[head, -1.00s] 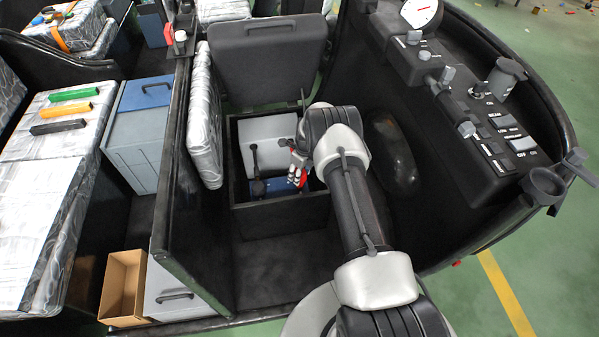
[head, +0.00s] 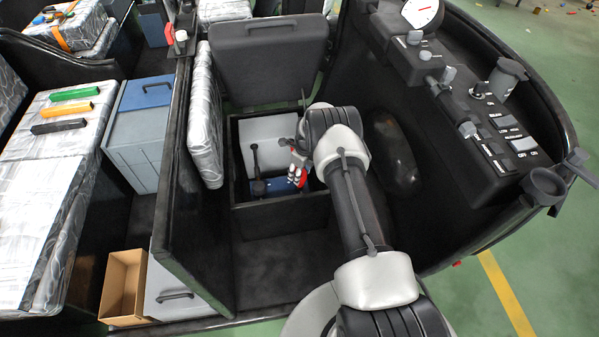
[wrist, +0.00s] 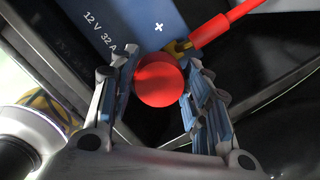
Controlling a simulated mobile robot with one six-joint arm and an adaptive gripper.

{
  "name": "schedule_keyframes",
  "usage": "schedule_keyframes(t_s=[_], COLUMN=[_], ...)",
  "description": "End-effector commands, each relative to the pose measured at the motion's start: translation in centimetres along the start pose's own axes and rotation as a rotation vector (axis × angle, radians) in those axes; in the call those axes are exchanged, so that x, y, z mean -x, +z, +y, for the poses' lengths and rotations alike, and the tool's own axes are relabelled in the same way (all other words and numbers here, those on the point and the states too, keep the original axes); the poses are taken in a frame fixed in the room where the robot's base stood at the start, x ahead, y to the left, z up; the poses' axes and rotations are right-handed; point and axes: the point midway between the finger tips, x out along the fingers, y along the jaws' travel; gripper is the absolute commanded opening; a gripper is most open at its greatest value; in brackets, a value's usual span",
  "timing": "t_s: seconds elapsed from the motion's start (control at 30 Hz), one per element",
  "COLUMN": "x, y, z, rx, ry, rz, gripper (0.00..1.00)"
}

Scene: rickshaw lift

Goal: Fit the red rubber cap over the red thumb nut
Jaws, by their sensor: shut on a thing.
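The red rubber cap (wrist: 160,86) shows as a round red face between the two fingers of my gripper (wrist: 158,74) in the wrist view, and the fingers are shut on it. A blue battery (wrist: 125,25) marked 12 V 32 A lies beyond it, with its plus sign near the cap. A brass lug (wrist: 179,48) shows just right of the cap's upper edge. I cannot see the red thumb nut separately; the cap may hide it. In the head view my gripper (head: 296,163) is inside the open box, with red at its tips, over the battery (head: 268,187).
A red cable (wrist: 222,22) runs up and right from the lug. The black box (head: 280,219) has its lid (head: 268,62) raised behind. A dark upright lever (head: 255,165) and a grey block (head: 262,133) are close to my gripper.

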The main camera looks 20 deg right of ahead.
Motion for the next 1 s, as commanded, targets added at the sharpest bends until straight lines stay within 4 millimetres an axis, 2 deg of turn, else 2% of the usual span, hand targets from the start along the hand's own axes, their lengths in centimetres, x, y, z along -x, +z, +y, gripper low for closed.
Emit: schedule_keyframes(t_s=[1.0], x=[-1.9], y=[-0.3], z=[0.0], rx=[0.0], ry=[0.0], rz=[0.0], gripper=[0.28])
